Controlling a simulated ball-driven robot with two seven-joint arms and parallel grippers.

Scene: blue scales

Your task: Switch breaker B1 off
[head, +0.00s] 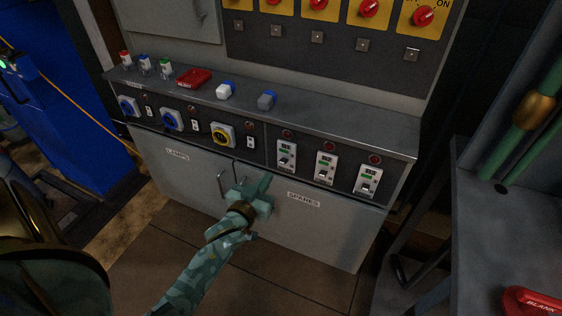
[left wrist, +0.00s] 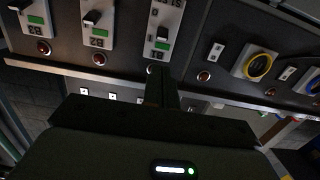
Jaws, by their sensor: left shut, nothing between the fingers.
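Breaker B1 (head: 287,156) is the leftmost of three white breakers on the cabinet's sloped front, with a dark lever and a green patch. It shows upside down in the left wrist view (left wrist: 163,18), with its lever and "B1" label visible. I cannot tell its switch position for sure. My left gripper (head: 265,183) is shut and empty, just below and left of breaker B1 in the head view, apart from it as far as I can see. Its dark fingers (left wrist: 161,88) point towards B1 in the left wrist view. My right gripper is not in view.
Breakers B2 (head: 325,167) and B3 (head: 367,181) sit to the right, with red lamps above. Rotary switches, including a yellow one (head: 222,135), sit to the left. Door handles (head: 222,182) stick out below. A grey bench (head: 505,235) stands at the right.

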